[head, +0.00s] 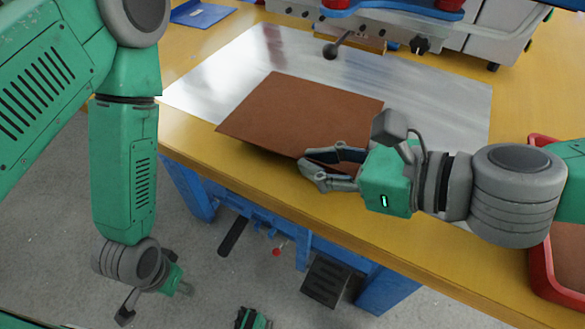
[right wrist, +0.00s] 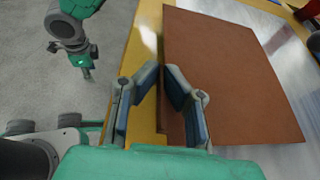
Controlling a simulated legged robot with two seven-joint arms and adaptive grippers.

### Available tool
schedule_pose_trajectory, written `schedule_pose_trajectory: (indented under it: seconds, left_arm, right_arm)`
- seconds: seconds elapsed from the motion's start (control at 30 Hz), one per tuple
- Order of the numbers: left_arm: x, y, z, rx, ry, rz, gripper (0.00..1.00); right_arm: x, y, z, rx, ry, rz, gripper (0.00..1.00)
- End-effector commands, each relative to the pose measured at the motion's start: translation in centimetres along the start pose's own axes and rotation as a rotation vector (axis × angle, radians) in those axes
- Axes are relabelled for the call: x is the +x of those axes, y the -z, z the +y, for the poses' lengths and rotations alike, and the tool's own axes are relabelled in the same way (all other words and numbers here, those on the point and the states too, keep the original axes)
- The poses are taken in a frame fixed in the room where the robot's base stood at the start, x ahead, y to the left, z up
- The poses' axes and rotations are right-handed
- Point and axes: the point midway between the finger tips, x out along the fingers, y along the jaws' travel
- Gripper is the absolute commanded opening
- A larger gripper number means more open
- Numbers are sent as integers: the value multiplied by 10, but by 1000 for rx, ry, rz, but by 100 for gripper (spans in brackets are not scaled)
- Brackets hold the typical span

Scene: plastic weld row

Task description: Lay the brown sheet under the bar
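The brown sheet (head: 310,105) lies over a shiny metal plate (head: 440,92) on the yellow table, its near edge slightly raised with a shadow below. My right gripper (head: 303,162) is at this near edge, its fingertips nearly together on the sheet's rim. In the right wrist view the sheet (right wrist: 225,75) extends right from between the fingertips (right wrist: 162,78). A brownish bar (head: 352,40) runs low along the front of the machine, beyond the sheet and apart from it. My left gripper (head: 184,288) hangs low off the table's front, and its fingers are too small to read.
The grey and blue machine (head: 460,40) stands at the table's back, with black knobs in front. A red tray (head: 541,265) holding brown material is at the right. A blue flat item (head: 200,13) lies at the back left. The metal plate between sheet and machine is bare.

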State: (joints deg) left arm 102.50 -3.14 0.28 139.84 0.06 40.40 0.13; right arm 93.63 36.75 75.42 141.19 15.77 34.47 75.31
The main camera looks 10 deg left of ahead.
Motion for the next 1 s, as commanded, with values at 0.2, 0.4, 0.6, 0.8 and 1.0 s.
schedule_pose_trajectory:
  seconds: [0.2,0.4,0.6,0.8,1.0]
  left_arm:
    - [-2,0,0,1,0,1,40]
    - [-4,0,0,-1,1,0,40]
    - [-7,0,0,-1,0,0,40]
    - [-10,0,0,1,0,0,40]
    - [-13,1,0,0,0,0,40]
  right_arm:
    - [10,-5,-20,-7,4,12,0]
    - [13,-5,-39,-9,3,14,0]
    - [5,-2,-62,-5,2,4,0]
    - [6,-1,-82,-4,3,4,0]
    - [13,-4,-99,-8,2,12,0]
